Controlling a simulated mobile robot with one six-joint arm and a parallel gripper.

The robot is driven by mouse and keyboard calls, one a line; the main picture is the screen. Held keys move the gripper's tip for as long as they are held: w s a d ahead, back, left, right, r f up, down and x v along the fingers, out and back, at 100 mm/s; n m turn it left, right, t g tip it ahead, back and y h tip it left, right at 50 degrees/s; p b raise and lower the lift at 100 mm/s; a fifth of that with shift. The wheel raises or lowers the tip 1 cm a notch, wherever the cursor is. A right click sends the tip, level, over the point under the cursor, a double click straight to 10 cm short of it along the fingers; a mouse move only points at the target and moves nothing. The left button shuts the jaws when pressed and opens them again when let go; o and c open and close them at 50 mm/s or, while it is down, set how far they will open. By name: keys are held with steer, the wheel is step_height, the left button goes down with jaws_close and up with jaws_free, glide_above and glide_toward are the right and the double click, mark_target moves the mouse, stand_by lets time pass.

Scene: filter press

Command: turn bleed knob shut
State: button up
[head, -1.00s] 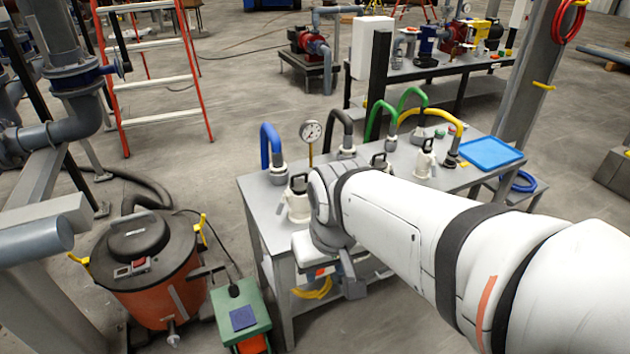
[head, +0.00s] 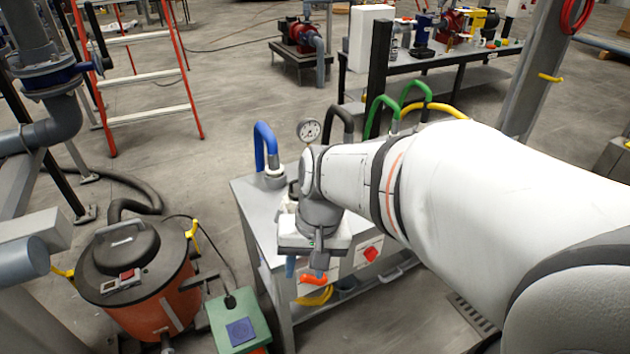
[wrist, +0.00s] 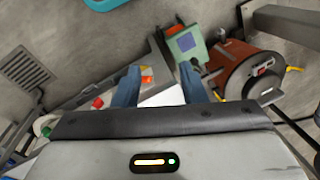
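My gripper (head: 305,270) hangs at the left front of the grey bench, fingers pointing down. In the wrist view its two blue fingers (wrist: 161,86) are spread apart, with no object held between them. An orange piece (head: 314,279) shows just below the fingers in the head view and beside the left finger in the wrist view (wrist: 147,80). A red knob-like piece (head: 371,254) sits on a white front panel, right of my gripper; a red piece also shows in the wrist view (wrist: 97,102). I cannot tell which one is the bleed knob.
The grey bench (head: 250,189) carries a blue hose (head: 264,140), a pressure gauge (head: 309,131) and green hoses. My arm hides much of its top. An orange drum (head: 160,300) and a green box (head: 238,318) stand at the left. A ladder stands behind on open floor.

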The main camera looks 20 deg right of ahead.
steer(key=w+d+f+m+t+y+b, duration=0.2)
steer(key=w+d+f+m+y+b, duration=0.3)
steer(key=f+m, duration=0.45)
steer(key=w+d+f+m+t+y+b, duration=0.3)
steer(key=w+f+m+y, duration=0.3)
steer(key=f+m, duration=0.3)
steer(key=m+t+h+b, duration=0.7)
steer(key=m+t+h, duration=0.5)
steer(key=m, duration=1)
glide_toward(374, 258)
steer(key=shift+t+y, duration=0.3)
steer(key=w, duration=0.8)
steer(key=shift+w+a+f, duration=0.1)
steer(key=shift+w+f, duration=0.1)
steer(key=shift+f, duration=0.15)
